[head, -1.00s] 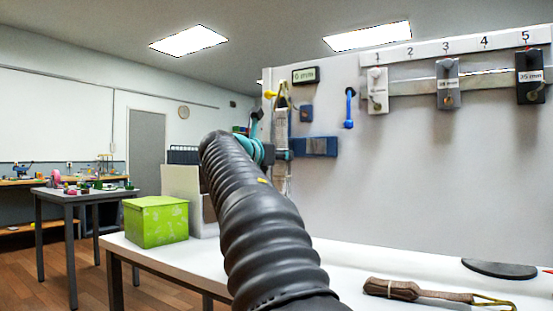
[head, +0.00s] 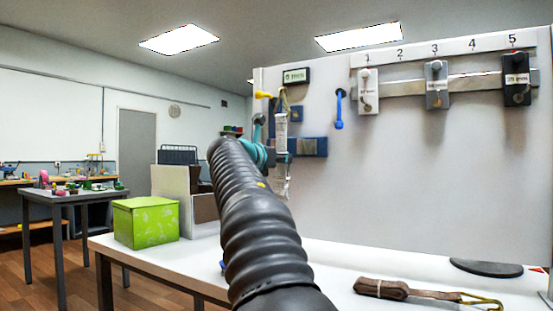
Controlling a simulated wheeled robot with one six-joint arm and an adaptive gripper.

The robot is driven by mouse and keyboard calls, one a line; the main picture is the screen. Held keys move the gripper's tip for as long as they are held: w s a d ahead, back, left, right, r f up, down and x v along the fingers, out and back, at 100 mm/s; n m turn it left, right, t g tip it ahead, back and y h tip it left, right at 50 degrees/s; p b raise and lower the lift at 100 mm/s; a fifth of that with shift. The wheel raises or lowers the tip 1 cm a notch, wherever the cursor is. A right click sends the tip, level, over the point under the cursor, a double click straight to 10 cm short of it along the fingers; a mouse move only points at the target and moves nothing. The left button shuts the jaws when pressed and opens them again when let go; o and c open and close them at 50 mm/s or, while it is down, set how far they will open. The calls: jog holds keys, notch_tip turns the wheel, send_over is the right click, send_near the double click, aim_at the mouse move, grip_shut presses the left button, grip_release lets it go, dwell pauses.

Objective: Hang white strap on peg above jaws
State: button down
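The white strap (head: 281,132) hangs upright in front of the wall panel, with a tan loop at its top and a pale lower end below my gripper. A yellow peg (head: 263,95) sticks out beside the loop; I cannot tell whether the loop is around it. The blue jaws (head: 308,146) are on the panel, just right of the strap and lower than the peg. My gripper (head: 282,156) crosses the strap at mid-length and appears shut on it. My dark ribbed arm hides much of the gripper.
A blue peg (head: 339,108) and a rail with numbered grey, white and black blocks (head: 437,85) are further right. A brown strap (head: 400,289) and a dark disc (head: 486,267) lie on the white table. A green box (head: 146,222) stands at left.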

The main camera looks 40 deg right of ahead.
jog(key=shift+w+d+f+p, duration=0.15)
jog(key=shift+w+d+f, duration=0.1)
jog(key=shift+d, duration=0.4)
jog(key=shift+w+d+f+p, duration=0.2)
jog(key=shift+w+d, duration=0.1)
jog(key=shift+d, duration=0.4)
jog(key=shift+w+d+f+p, duration=0.1)
jog(key=shift+w+d+f, duration=0.15)
jog(key=shift+d, duration=0.4)
jog(key=c, duration=0.7)
grip_release()
jog(key=shift+f, duration=0.1)
jog(key=v, duration=1.2)
